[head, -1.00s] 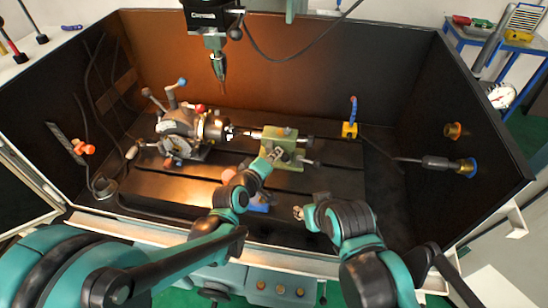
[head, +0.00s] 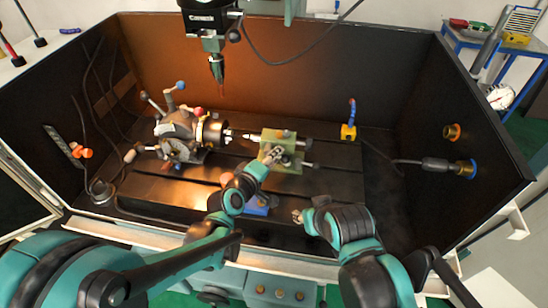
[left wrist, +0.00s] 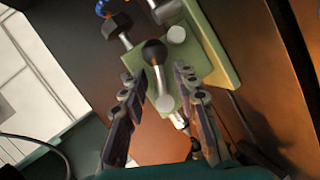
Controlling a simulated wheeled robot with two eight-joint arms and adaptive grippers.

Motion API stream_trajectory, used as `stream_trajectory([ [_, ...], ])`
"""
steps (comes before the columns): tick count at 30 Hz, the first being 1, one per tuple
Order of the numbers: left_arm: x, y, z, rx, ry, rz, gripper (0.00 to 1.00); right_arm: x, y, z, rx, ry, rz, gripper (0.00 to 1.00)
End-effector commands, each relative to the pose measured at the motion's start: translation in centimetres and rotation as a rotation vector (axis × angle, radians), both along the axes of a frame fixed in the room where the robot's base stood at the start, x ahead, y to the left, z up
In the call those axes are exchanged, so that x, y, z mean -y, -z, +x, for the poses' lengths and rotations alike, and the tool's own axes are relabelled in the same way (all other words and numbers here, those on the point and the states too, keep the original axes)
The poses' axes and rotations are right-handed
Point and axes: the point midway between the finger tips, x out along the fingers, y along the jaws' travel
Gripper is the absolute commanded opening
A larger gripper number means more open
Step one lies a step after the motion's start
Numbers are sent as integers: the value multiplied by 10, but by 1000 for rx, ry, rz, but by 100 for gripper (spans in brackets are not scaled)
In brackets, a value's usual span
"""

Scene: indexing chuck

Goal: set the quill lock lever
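The green tailstock (head: 291,152) stands on the dark machine table, right of the chuck. In the left wrist view its green body (left wrist: 212,45) fills the upper middle. A lever with a black ball knob (left wrist: 155,52) and pale shaft (left wrist: 163,92) lies between the open fingers of my left gripper (left wrist: 158,82), with gaps on both sides. In the head view my left gripper (head: 272,155) is at the tailstock's front left and hides part of it. My right gripper (head: 298,215) is low at the front, away from the tailstock; its finger opening is too small to read.
The indexing chuck (head: 210,131) with several ball-ended handles stands left of the tailstock. A spindle tool (head: 216,68) hangs above. A blue-and-yellow nozzle (head: 349,130) stands right of the tailstock.

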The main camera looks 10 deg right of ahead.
Motion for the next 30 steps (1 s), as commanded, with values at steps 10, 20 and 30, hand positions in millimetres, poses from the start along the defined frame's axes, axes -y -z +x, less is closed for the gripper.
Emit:
stream_trajectory([
  [10, -5, -3, -5, 0, -1, 0, 30, 0, 0, 0, 0, 0, 0, 40],
  [20, -43, -21, -50, 0, -2, 1, 30, 0, 0, 0, 0, 0, 0, 40],
  [30, -70, -35, -82, -1, -1, 0, 30, 0, 0, 0, 0, 0, 0, 40],
])
